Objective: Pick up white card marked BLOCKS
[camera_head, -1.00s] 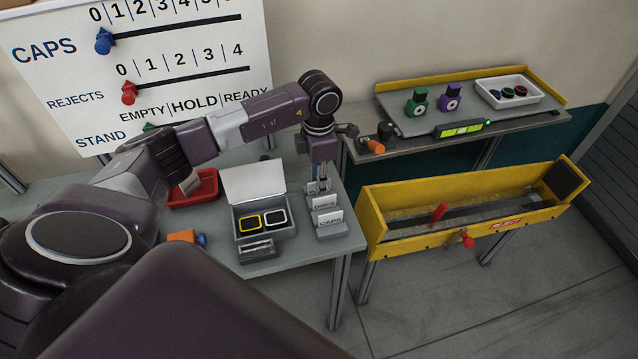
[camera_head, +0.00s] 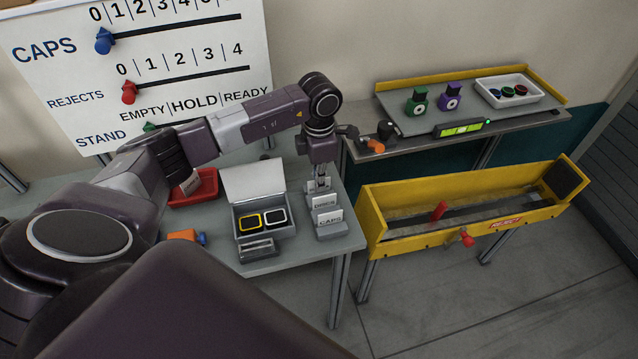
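A grey card rack (camera_head: 338,233) stands at the right end of the table. A white card marked CAPS (camera_head: 330,218) is in its front slot, and a card that seems to read DISCS (camera_head: 325,202) is behind it. I cannot read a BLOCKS label; the back of the rack is partly hidden by my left gripper (camera_head: 322,184). That gripper points down at the back of the rack, its fingers small and close together. Whether they hold a card is unclear. My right gripper is out of view.
A red tray (camera_head: 206,191) holding a pale card (camera_head: 190,182) is at left. An open grey case (camera_head: 262,225) stands beside the rack. An orange-and-blue item (camera_head: 183,235) lies in front. A yellow trough (camera_head: 440,240) and a shelf (camera_head: 410,120) are at right.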

